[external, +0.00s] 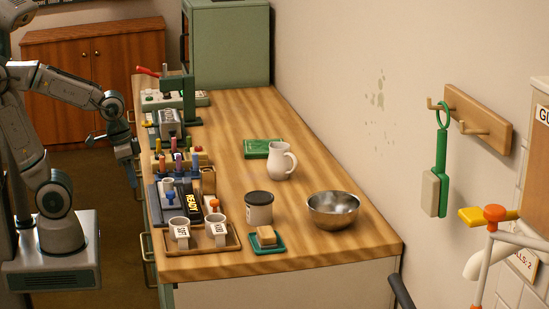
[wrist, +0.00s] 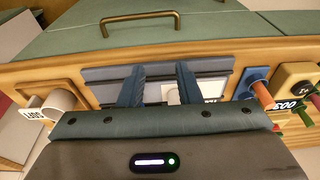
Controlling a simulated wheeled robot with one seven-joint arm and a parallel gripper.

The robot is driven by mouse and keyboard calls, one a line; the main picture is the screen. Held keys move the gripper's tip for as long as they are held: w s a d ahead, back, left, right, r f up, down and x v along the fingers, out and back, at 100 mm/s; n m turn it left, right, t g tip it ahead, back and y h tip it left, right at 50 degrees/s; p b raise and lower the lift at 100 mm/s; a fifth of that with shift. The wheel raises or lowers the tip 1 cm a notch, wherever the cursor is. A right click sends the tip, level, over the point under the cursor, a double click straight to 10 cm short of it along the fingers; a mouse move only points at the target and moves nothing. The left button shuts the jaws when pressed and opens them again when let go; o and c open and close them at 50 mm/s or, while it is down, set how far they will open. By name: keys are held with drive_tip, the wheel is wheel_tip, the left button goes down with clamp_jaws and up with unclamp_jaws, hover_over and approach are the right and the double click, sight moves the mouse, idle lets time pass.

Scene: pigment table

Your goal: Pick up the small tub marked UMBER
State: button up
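I cannot read the word UMBER on anything in either view. A dark-lidded tub (external: 259,208) stands on the wooden table, its label unreadable. A small pale cup (external: 168,184) stands on the dark stepped rack (external: 158,213). Two labelled white cups, the left (external: 179,226) and the right (external: 217,222), stand on a wooden tray at the front. My gripper (external: 134,172) hangs beside the table's left edge, apart from the tubs. In the wrist view its two blue fingers (wrist: 160,72) are spread, with a pale object (wrist: 172,94) partly visible beyond them, not clearly held.
A steel bowl (external: 333,209), a white jug (external: 281,161), a green pad (external: 263,148) and a soap dish (external: 264,246) stand on the table. A green press (external: 188,97) and coloured sticks crowd the left edge.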

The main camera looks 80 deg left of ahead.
drive_tip(key=o, duration=1.3)
drive_tip(key=shift+c, duration=0.2)
wheel_tip(320, 180, up, 8)
drive_tip(key=m+g+p, duration=0.2)
drive_tip(key=m+p, duration=0.9)
drive_tip(key=m, duration=0.7)
hover_over(259, 195)
wheel_tip(259, 195, down, 13)
drive_tip(key=shift+d+r+p, duration=0.1)
drive_tip(key=shift+p, duration=1.15)
